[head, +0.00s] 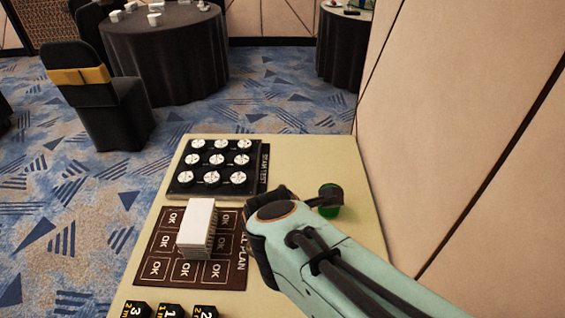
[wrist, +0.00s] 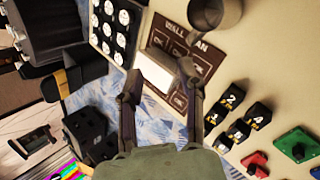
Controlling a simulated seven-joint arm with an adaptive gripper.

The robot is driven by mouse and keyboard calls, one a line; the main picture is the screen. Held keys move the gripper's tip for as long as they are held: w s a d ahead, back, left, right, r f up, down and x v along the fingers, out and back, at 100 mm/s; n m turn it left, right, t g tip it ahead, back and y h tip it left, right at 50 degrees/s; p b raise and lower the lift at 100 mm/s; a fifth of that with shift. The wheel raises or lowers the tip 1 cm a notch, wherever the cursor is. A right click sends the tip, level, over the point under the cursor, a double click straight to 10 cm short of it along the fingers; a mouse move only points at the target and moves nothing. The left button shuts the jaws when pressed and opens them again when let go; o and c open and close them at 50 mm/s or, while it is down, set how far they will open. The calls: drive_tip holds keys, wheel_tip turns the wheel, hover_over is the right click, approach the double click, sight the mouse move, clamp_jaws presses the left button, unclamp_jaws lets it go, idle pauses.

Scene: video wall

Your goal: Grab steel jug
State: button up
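A grey-brown metallic round vessel (wrist: 215,12), which looks like the steel jug, shows at the top edge of the wrist view, partly cut off. It stands on the cream table beside the plan mat. The jug lies beyond and to the right of the fingers in the wrist view, outside the gap.
A white block (head: 197,228) stands on the brown plan mat (head: 237,273). A black tray of round white pieces (head: 176,191) lies behind it. Several numbered black cubes (head: 168,311) sit at the front. A wall (head: 470,110) rises at right.

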drive_tip(key=w+a+n+t, duration=0.2)
drive_tip(key=a+n, duration=0.2)
drive_tip(key=n, duration=0.3)
approach(247, 246)
drive_tip(key=shift+y, duration=0.3)
drive_tip(key=x, duration=0.4)
drive_tip(key=shift+w+d+f, duration=0.15)
drive_tip(key=shift+d+f, duration=0.05)
drive_tip(key=shift+f, duration=0.1)
drive_tip(key=x, duration=0.7)
drive_tip(key=shift+r, duration=0.1)
clamp_jaws()
